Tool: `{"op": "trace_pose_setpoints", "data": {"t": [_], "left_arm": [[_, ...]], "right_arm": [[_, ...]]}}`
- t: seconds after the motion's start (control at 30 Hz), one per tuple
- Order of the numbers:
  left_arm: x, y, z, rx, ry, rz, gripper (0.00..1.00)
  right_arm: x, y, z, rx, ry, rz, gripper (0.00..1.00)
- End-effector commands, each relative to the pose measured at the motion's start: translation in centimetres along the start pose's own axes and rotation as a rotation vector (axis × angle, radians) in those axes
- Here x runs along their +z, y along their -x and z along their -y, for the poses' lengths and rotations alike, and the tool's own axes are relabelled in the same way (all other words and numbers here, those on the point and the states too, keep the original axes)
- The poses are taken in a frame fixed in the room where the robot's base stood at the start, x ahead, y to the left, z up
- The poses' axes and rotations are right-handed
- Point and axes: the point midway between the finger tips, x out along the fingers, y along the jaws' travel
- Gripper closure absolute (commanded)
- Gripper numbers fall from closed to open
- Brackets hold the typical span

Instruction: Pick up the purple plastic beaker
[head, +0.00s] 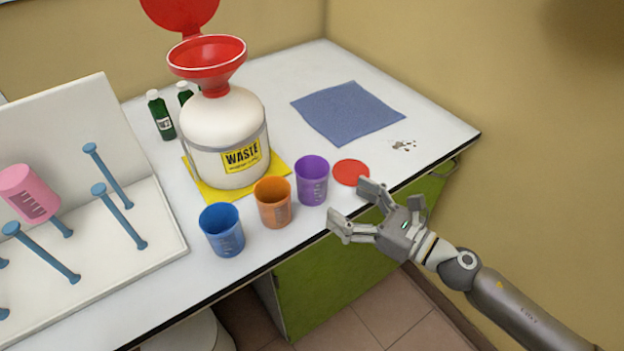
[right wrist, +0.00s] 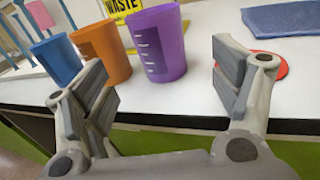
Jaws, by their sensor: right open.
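The purple plastic beaker (head: 312,181) stands upright on the white bench near its front edge, at the right end of a row of beakers. In the right wrist view the purple beaker (right wrist: 158,45) is ahead, between the two open fingers. My right gripper (head: 352,206) is open and empty. It is at the bench's front edge, just to the right and in front of the purple beaker, apart from it. The gripper's fingers also show in the right wrist view (right wrist: 165,85). My left gripper is not in view.
An orange beaker (head: 273,203) stands close left of the purple one, then a blue beaker (head: 222,230). A red disc (head: 351,172) lies right of it. A white waste jug (head: 228,130) with a red funnel stands behind. A blue cloth (head: 347,112) lies farther back; a drying rack (head: 165,235) is left.

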Motion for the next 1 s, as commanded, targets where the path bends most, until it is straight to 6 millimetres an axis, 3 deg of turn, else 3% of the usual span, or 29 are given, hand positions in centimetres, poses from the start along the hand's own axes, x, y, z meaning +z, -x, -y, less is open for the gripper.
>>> {"op": "trace_pose_setpoints", "data": {"t": [0.1, 0.37, 0.7, 1.0], "left_arm": [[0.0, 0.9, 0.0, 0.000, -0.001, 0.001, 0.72], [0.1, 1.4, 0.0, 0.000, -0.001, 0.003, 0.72], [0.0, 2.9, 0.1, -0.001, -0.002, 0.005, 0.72], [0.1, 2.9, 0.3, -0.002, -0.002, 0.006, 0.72]], "right_arm": [[0.3, -1.8, 0.0, -0.001, -0.002, 0.003, 0.17], [0.2, -3.4, 0.0, -0.002, -0.004, 0.002, 0.17], [0.1, -7.7, -0.2, -0.003, -0.005, 0.002, 0.17], [-0.1, -8.1, -0.2, -0.002, -0.004, 0.001, 0.17]]}}
